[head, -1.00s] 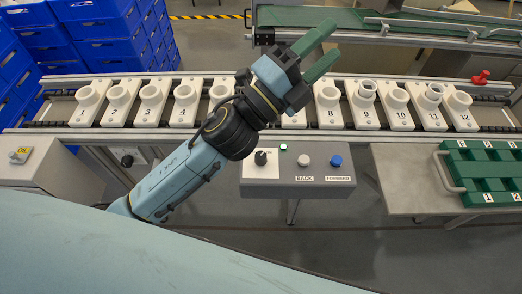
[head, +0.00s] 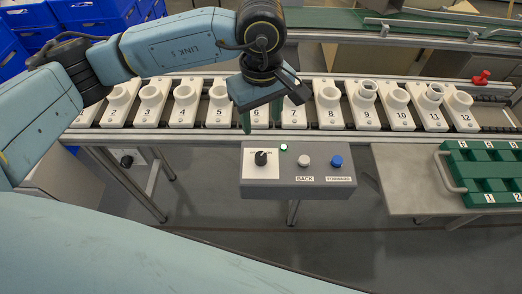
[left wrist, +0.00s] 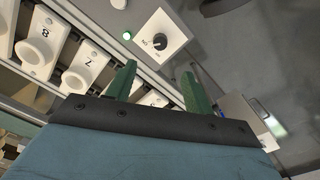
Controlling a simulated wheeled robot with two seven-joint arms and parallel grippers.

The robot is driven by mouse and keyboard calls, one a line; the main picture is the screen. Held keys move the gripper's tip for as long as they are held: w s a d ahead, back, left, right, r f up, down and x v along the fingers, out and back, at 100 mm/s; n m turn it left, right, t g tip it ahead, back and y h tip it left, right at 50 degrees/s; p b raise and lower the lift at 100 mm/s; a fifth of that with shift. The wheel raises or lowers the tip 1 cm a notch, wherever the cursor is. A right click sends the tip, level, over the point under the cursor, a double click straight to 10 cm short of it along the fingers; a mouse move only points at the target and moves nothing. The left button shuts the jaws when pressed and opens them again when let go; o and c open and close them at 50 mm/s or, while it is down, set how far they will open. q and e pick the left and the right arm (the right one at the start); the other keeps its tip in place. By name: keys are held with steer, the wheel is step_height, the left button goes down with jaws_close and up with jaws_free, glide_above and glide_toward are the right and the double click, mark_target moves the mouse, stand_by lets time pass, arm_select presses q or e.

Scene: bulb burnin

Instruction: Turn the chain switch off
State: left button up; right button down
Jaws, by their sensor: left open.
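The grey control box (head: 298,190) stands in front of the conveyor. A black rotary knob (head: 261,158) sits on its white plate, with a green lamp (head: 283,147) beside it. I take the knob as the chain switch; its label is too small to read. My left gripper (head: 259,118) points down just behind the box, above the conveyor's front edge, apart from the knob. In the left wrist view its green fingers (left wrist: 159,72) are spread and empty, and the knob (left wrist: 160,41) shows beyond them. My right gripper is in neither view.
A white button (head: 304,160) and a blue button (head: 336,161) sit right of the knob. Numbered white sockets (head: 330,107) line the conveyor behind. A green tray (head: 486,172) lies on the right-hand table.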

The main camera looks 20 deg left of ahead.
mark_target(261, 156)
arm_select(q)
step_height(261, 156, down, 12)
steer(key=shift+f+b, duration=0.25)
steer(key=shift+b, duration=0.3)
steer(key=shift+f, duration=0.35)
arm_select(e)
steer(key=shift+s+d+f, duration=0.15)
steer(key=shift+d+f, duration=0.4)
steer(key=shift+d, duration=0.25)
arm_select(q)
steer(key=c, duration=1)
steer(key=shift+o, duration=0.2)
